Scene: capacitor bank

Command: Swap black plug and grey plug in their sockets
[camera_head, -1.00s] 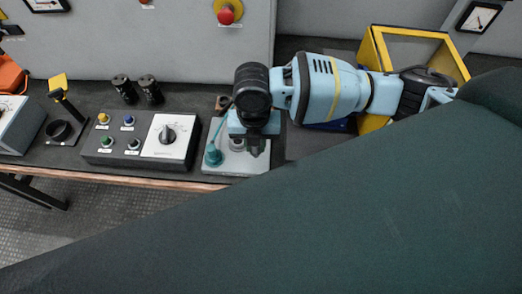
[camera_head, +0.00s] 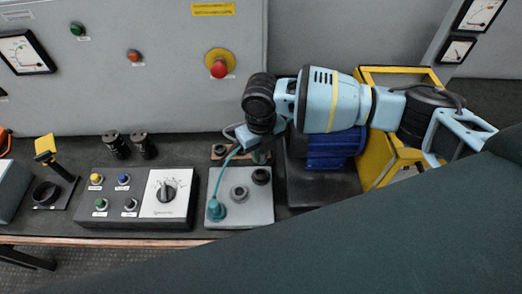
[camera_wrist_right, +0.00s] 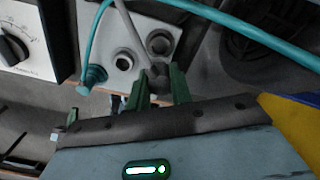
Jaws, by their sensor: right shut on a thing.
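My right gripper (camera_head: 260,157) is above the back edge of the grey socket plate (camera_head: 228,217). In the right wrist view its green fingers (camera_wrist_right: 160,88) are shut on a dark plug (camera_wrist_right: 158,76) with a grey cable, which I take for the grey plug. The plug is clear of the plate. The middle socket (camera_head: 239,193) and the darker right socket (camera_head: 261,176) look empty. A teal plug (camera_head: 215,211) with a teal cable stands at the plate's front left. I cannot make out a separate black plug. My left gripper is not in view.
A knob panel (camera_head: 125,208) stands left of the plate. A small brown block (camera_head: 218,158) with a dark round top lies behind it. A blue motor-like body (camera_head: 330,148) and a yellow frame (camera_head: 372,178) stand to the right. The teal cable loops close to the gripper.

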